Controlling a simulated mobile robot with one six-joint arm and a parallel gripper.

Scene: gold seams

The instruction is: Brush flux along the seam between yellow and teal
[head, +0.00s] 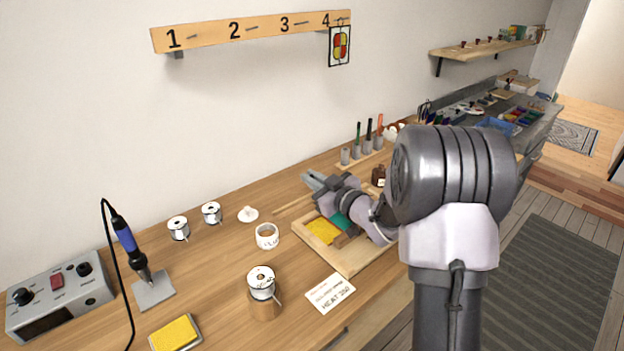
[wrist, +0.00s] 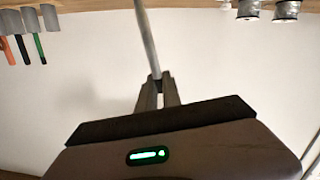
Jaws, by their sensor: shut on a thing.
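The yellow piece (head: 323,230) and the teal piece (head: 341,218) lie side by side in a wooden tray (head: 347,268); my arm hides part of the tray and much of the seam. My gripper (head: 313,180) is above the tray's far side. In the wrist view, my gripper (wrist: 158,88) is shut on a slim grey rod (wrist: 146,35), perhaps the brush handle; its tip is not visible. A small white jar (head: 267,237) with a partly readable label, perhaps flux, stands left of the tray.
A rack of upright handled tools (head: 362,157) and a dark bottle (head: 378,176) stand behind my arm. A solder spool (head: 261,283), a label card (head: 330,293), a yellow sponge (head: 175,333) and a soldering iron (head: 130,245) are nearer and left. A thin wooden stick (head: 292,205) lies behind the tray.

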